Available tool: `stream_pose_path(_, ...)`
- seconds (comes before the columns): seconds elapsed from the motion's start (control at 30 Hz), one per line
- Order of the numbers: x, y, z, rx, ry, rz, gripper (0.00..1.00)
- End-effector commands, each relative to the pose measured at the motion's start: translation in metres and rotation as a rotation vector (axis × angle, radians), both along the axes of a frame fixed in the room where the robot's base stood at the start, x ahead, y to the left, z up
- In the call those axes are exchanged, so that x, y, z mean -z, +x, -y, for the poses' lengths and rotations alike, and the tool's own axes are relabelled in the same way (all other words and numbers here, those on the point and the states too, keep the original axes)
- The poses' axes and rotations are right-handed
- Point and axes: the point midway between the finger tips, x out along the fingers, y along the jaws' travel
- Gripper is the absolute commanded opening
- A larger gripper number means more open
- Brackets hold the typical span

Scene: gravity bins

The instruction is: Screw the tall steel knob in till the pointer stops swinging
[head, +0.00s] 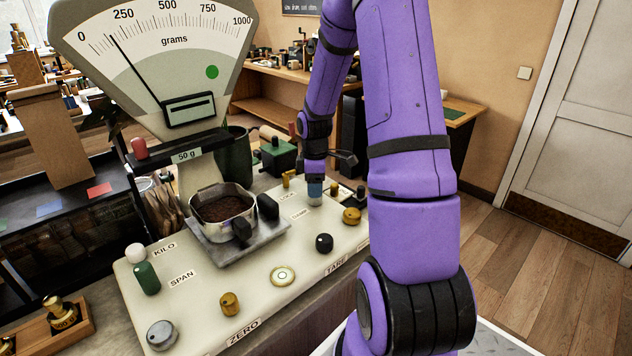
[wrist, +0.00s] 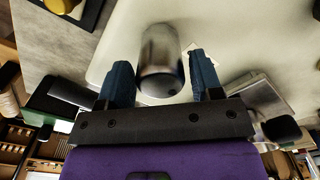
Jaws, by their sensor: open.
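The tall steel knob (wrist: 160,48) stands between my gripper's two blue fingers in the wrist view, with a gap visible on each side. My gripper (wrist: 161,76) is open around it. In the head view my gripper (head: 315,186) points down at the back of the scale's cream top plate, and a bit of the steel knob (head: 316,201) shows below the fingers. The black pointer (head: 136,68) on the grams dial (head: 170,45) stands between 0 and 250. From one frame I cannot tell whether it is swinging.
A metal pan of dark grounds (head: 225,208) sits left of my gripper on the weighing plate (head: 255,243). A black knob (head: 324,242) and a brass knob (head: 351,215) stand close by. Several other knobs and a round cream button (head: 283,276) line the front of the top plate.

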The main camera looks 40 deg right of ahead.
Motion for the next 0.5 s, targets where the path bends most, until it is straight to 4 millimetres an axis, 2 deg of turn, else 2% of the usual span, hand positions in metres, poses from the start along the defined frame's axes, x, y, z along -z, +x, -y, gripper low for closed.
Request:
stream_pose_path(0.23, 0.0006, -0.0001, -0.0001, 0.000, 0.000, 0.000, 0.60)
stream_pose_path(0.27, 0.0005, -0.0001, -0.0001, 0.000, 0.000, 0.000, 0.55)
stream_pose_path(0.43, 0.0004, -0.0001, -0.0001, 0.000, 0.000, 0.000, 0.16)
stream_pose_path(0.5, 0.0004, -0.0001, -0.0001, 0.003, 0.001, -0.001, 0.13)
